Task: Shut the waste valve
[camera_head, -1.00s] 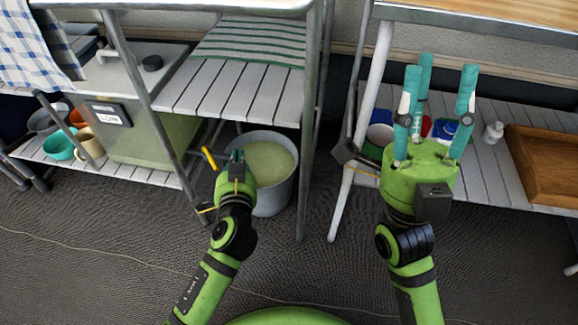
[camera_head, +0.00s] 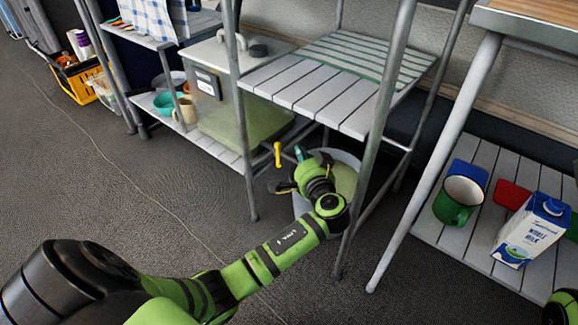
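The waste valve shows as a yellow handle (camera_head: 277,154) at the lower right of the grey-green tank, pointing roughly upright. My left gripper (camera_head: 302,160) is just right of the handle, in front of the bucket, with a teal fingertip near it. A gap shows between that fingertip and the handle. My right gripper is out of view; only a green part of my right arm shows at the bottom right corner.
A grey bucket (camera_head: 351,158) stands under the slatted shelf (camera_head: 310,88), partly behind my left gripper. The tank (camera_head: 225,112) sits on a low shelf beside metal legs. A milk carton (camera_head: 532,232) and green mug (camera_head: 456,200) stand on the right rack. Floor at left is clear.

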